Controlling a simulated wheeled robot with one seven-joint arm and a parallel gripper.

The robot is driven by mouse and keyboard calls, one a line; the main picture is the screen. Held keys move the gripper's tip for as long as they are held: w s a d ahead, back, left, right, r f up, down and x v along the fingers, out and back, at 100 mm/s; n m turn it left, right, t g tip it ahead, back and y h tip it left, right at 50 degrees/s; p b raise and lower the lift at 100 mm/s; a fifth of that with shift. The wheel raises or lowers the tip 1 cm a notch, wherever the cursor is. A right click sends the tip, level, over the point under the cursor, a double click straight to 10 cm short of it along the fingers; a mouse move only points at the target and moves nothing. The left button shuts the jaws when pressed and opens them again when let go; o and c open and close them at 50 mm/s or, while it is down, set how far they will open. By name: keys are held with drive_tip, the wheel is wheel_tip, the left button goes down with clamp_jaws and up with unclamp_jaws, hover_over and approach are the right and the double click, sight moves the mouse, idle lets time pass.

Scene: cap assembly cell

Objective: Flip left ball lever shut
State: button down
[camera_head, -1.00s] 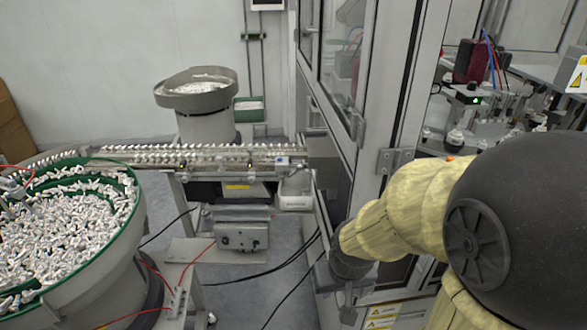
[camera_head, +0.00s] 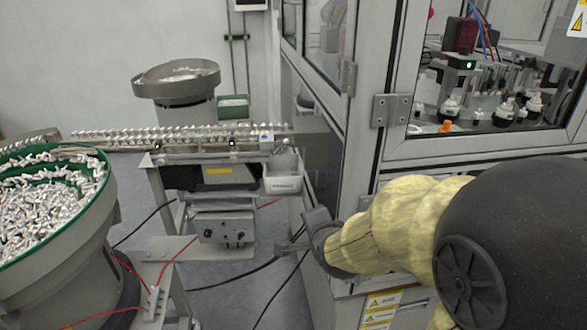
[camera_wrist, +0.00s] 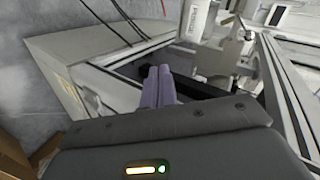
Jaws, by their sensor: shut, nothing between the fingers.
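What the fingertips face is small and unclear there.
The glazed machine cabinet (camera_head: 392,85) stands close behind my arm. A large bowl of white parts (camera_head: 60,205) stands at the left edge. Cables lie on the floor.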

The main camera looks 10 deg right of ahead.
drive_tip(key=w+m+t+b, duration=0.1)
drive_tip(key=m+t+b, duration=0.1)
drive_tip(key=m+b, duration=0.1)
drive_tip(key=w+r+m+t+h+b, duration=0.1)
drive_tip(key=m+t+b, duration=0.1)
drive_tip(key=m, duration=0.4)
drive_tip(key=w+d+m+t+b, duration=0.1)
drive_tip(key=m+t+b, duration=0.2)
drive_tip(key=m+b, duration=0.1)
drive_tip(key=shift+w+r+h+b, duration=0.1)
drive_tip(key=shift+r+h+b, duration=0.3)
drive_tip(key=shift+b, duration=0.1)
drive_tip(key=shift+w+p, duration=0.15)
drive_tip(key=shift+p, duration=0.2)
